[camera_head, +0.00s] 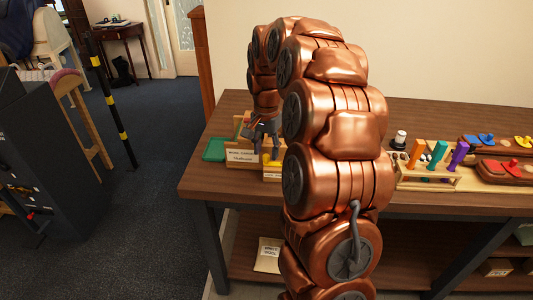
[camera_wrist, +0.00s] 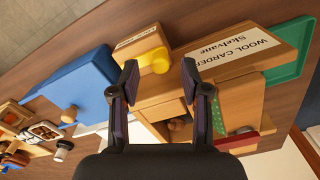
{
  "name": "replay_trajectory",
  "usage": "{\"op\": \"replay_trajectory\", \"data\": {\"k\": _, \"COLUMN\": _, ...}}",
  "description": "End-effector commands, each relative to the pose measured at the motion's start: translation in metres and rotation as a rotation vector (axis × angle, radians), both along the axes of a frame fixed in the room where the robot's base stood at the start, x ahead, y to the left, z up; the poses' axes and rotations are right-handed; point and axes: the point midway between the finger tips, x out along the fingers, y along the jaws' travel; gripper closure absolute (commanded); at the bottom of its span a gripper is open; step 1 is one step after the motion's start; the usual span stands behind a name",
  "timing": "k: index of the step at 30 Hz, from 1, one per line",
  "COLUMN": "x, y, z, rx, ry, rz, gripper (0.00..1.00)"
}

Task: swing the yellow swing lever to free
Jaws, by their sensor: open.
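The yellow swing lever (camera_wrist: 155,60) shows in the wrist view as a short, rounded yellow piece at a small wooden block (camera_wrist: 136,44). In the head view a bit of yellow (camera_head: 273,162) shows below my gripper (camera_head: 264,139), partly hidden by it and my arm. In the wrist view my gripper (camera_wrist: 160,76) is open. Its two dark fingertips stand apart, one on each side of the lever in the picture, with nothing held between them. I cannot tell whether a fingertip touches it or how far above it they are.
A wooden box labelled "WOOL CARDER Skelvane" (camera_wrist: 220,62) stands beside the lever, with a green tray (camera_wrist: 292,62) beyond. A blue block (camera_wrist: 72,86) lies to the left. In the head view, coloured pegs (camera_head: 438,153) stand farther right on the brown table (camera_head: 228,112).

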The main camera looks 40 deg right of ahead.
Motion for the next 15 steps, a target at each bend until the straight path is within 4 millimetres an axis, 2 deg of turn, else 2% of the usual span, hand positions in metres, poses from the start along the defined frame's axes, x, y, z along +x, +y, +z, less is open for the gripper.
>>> {"op": "replay_trajectory", "data": {"k": 6, "x": -0.001, "y": 0.001, "z": -0.02, "rx": 0.002, "ry": 0.003, "rz": 0.0, "gripper": 0.54}}
{"op": "replay_trajectory", "data": {"k": 15, "x": 0.0, "y": 0.0, "z": -0.025, "rx": 0.001, "ry": 0.0, "rz": 0.0, "gripper": 0.54}}
